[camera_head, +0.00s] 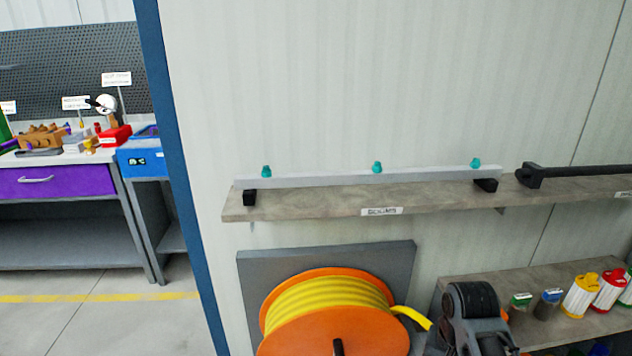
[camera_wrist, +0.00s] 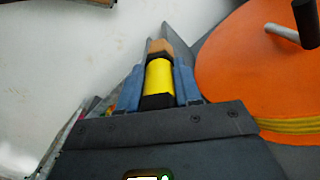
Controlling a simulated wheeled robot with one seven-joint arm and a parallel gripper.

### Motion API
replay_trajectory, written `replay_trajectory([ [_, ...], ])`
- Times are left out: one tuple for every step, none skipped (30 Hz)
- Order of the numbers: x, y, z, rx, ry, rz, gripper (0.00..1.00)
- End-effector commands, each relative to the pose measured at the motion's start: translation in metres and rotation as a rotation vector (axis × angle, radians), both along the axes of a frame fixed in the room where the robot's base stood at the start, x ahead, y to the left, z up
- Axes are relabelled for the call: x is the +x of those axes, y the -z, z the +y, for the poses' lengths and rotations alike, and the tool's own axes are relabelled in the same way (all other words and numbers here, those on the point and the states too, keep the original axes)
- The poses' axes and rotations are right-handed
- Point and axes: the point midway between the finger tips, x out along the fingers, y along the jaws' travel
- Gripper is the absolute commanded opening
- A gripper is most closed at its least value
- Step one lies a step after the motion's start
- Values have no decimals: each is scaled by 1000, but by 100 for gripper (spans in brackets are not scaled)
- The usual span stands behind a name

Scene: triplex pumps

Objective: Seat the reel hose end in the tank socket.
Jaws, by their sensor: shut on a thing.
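The reel hose end (camera_wrist: 159,78) shows in the wrist view as a yellow length with a black collar and a brown tip. My gripper (camera_wrist: 158,85) is shut on it, with a blue finger on either side. In the head view, the yellow hose (camera_head: 412,317) runs from the orange reel (camera_head: 345,335) to my dark gripper and wrist (camera_head: 475,310); the fingertips are hidden there. The reel's orange face (camera_wrist: 240,70) fills the right of the wrist view. I cannot make out the tank socket in either view.
A wall shelf labelled booms (camera_head: 300,205) holds a grey bar with teal fittings. A lower shelf (camera_head: 545,275) right of my wrist carries several coloured canisters (camera_head: 580,297). A workbench (camera_head: 70,180) stands at the left, past a blue post (camera_head: 180,180).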

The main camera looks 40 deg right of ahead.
Motion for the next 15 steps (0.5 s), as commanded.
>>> replay_trajectory([
  [12, 1, 16, 0, -79, 0, 0],
  [18, 1, 26, 0, -125, 0, 0],
  [30, 2, 41, 0, -204, 0, 0],
  [38, 3, 53, 0, -262, 0, 0],
  [48, 4, 66, 0, -330, -1, 0],
  [61, 5, 83, -1, -417, -1, 0],
  [70, 6, 96, -1, -484, -1, 0],
  [79, 6, 108, -1, -545, -2, 0],
  [90, 8, 123, -1, -625, -2, 0],
  [98, 8, 134, -1, -680, -2, 0],
  [105, 9, 144, -2, -733, -1, 0],
  [114, 9, 156, -1, -795, 0, 0],
  [120, 10, 165, -1, -840, 0, 0],
  [125, 11, 172, -1, -876, 0, 0],
  [133, 11, 182, -1, -928, -1, 0],
])
